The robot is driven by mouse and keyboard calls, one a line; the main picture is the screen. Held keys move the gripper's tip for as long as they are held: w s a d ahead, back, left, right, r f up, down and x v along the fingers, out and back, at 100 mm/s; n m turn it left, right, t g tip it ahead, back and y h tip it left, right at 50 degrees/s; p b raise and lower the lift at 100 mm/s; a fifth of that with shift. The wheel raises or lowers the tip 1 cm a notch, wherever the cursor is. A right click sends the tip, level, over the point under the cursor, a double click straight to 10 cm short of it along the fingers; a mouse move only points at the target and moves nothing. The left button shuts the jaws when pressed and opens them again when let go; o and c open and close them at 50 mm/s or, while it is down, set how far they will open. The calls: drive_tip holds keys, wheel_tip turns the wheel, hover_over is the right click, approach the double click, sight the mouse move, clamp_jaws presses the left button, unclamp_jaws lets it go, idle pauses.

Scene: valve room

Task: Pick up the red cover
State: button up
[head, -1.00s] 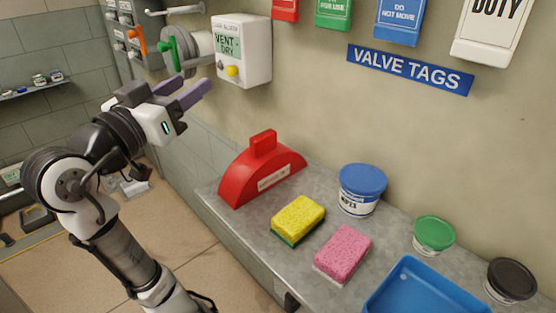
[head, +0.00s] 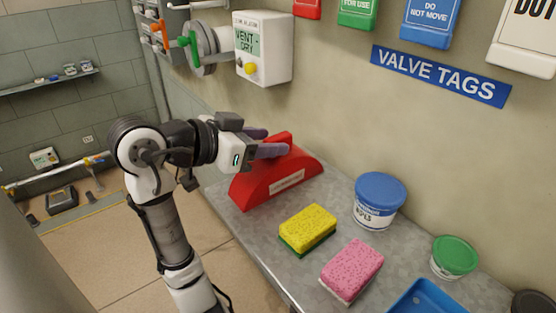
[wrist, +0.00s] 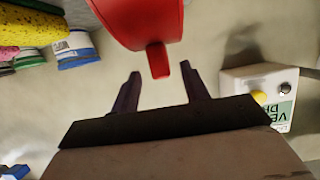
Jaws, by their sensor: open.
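The red cover (head: 276,180) is a half-round piece with a block handle on top and a pale label on its front. It stands upright at the far left end of the grey counter. My gripper (head: 272,142) is open and empty at the height of the cover's handle, with its purple fingers pointing right. In the head view the near finger overlaps the handle. In the wrist view the cover's handle (wrist: 157,60) lies ahead of and between the two fingertips (wrist: 160,75). I cannot tell whether a finger touches it.
A yellow sponge (head: 308,228), a pink sponge (head: 352,268), a blue-lidded tub (head: 378,200), a green-lidded tub (head: 454,256) and a blue tray (head: 428,298) stand to the right along the counter (head: 335,185). The wall with a white vent box (head: 264,48) rises behind.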

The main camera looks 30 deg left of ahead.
sight(286, 138)
drive_tip(key=p+x, duration=0.1)
drive_tip(key=x, duration=0.4)
drive_tip(key=shift+w+r, duration=0.15)
drive_tip(key=shift+w, duration=0.05)
drive_tip(key=shift+c, duration=0.2)
clamp_jaws()
